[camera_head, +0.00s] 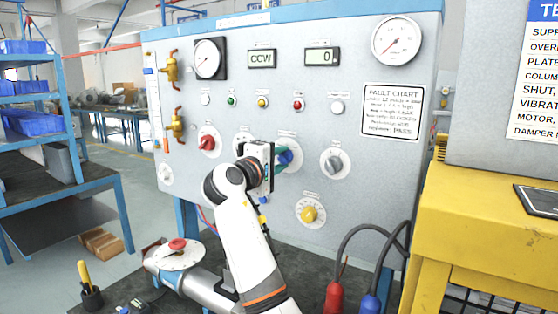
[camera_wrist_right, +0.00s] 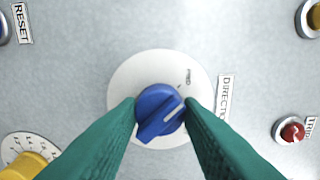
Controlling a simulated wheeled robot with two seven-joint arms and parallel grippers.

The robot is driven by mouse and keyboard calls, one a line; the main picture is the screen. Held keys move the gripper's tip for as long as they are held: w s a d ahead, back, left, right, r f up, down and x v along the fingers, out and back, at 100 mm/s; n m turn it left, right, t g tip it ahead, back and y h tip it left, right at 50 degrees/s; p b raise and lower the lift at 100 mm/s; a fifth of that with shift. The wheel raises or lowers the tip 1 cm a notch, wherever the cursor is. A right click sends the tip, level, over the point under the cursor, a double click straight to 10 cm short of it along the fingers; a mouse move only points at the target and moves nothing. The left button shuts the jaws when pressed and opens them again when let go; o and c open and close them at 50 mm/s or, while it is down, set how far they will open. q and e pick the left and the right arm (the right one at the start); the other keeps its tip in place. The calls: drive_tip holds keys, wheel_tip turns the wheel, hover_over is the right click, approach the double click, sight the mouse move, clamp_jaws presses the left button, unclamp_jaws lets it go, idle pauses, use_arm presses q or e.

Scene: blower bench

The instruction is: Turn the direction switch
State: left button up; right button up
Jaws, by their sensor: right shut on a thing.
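The direction switch is a blue knob (camera_wrist_right: 160,113) on a white round plate (camera_wrist_right: 122,85), labelled DIRECTION, on the grey panel. Its white line slants from lower left to upper right, and a mark reading FWD is on the plate. In the head view the blue knob (camera_head: 286,157) is partly hidden behind my right gripper. My right gripper (camera_wrist_right: 160,108) has its green fingers shut on the knob, one on each side. In the head view the right gripper (camera_head: 277,163) reaches the middle of the panel. My left gripper is not in view.
A display reads CCW (camera_head: 262,59) and another reads 0 (camera_head: 322,57). A red knob (camera_head: 207,142), a grey knob (camera_head: 333,164) and a yellow knob (camera_head: 309,214) surround the switch. A yellow cabinet (camera_head: 480,190) stands at right. Red and blue cable plugs (camera_head: 333,298) stand below.

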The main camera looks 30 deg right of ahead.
drive_tip(key=shift+f, duration=0.1)
drive_tip(key=m+b, duration=0.2)
drive_tip(key=m, duration=0.2)
drive_tip(key=shift+f, duration=0.1)
drive_tip(key=m+b, duration=0.3)
drive_tip(key=m, duration=0.2)
drive_tip(key=m+b, duration=0.1)
drive_tip(key=m, duration=0.3)
drive_tip(key=shift+m+b, duration=0.35)
drive_tip(key=shift+m, duration=0.05)
drive_tip(key=shift+m+b, duration=0.6)
drive_tip(key=shift+m, duration=1.3)
drive_tip(key=o, duration=1)
